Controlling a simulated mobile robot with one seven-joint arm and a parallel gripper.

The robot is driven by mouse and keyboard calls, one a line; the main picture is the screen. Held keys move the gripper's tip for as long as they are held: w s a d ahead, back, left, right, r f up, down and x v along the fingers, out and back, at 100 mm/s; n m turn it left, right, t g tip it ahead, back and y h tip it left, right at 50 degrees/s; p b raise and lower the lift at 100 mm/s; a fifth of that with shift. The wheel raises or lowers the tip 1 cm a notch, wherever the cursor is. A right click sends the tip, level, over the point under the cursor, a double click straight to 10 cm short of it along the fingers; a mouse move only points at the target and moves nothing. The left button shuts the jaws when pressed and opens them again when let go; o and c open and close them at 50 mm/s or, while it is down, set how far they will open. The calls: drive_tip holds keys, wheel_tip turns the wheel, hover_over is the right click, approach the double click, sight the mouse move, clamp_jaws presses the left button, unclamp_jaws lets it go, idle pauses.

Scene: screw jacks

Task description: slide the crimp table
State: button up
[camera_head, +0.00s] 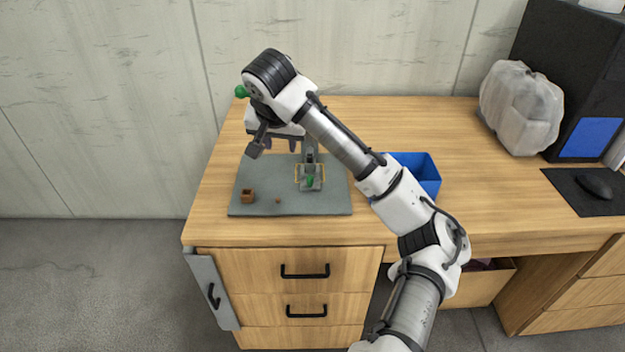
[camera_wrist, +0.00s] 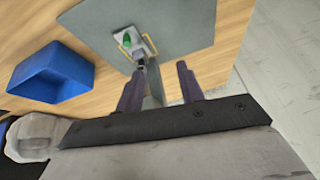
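A small grey metal fixture, which looks like the crimp table (camera_head: 317,184), stands on a grey mat (camera_head: 262,175). It has a yellow-edged frame and a green part (camera_head: 310,181) on it. The wrist view shows the same fixture (camera_wrist: 145,46) and its green part (camera_wrist: 127,40) past my fingertips. A grey upright post (camera_head: 309,150) rises behind the fixture. My gripper (camera_head: 281,145) hangs above the mat's back left part, left of the post. In the wrist view its two fingers (camera_wrist: 160,70) are apart with nothing held. My arm hides part of the post's top.
A brown cube (camera_head: 248,196) and a tiny reddish piece (camera_head: 278,201) lie on the mat. A green ball (camera_head: 240,91) shows beside my wrist. A blue bin (camera_head: 420,170) stands right of the mat, partly behind my arm. A translucent bag (camera_head: 520,108) is further right.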

sight(310, 177)
drive_tip(key=s+d+m+g+h, duration=0.1)
drive_tip(key=d, duration=0.4)
drive_tip(key=b+x, duration=0.1)
drive_tip(key=x, duration=1.3)
drive_tip(key=shift+f, duration=0.15)
drive_tip(key=shift+s, duration=0.1)
clamp_jaws()
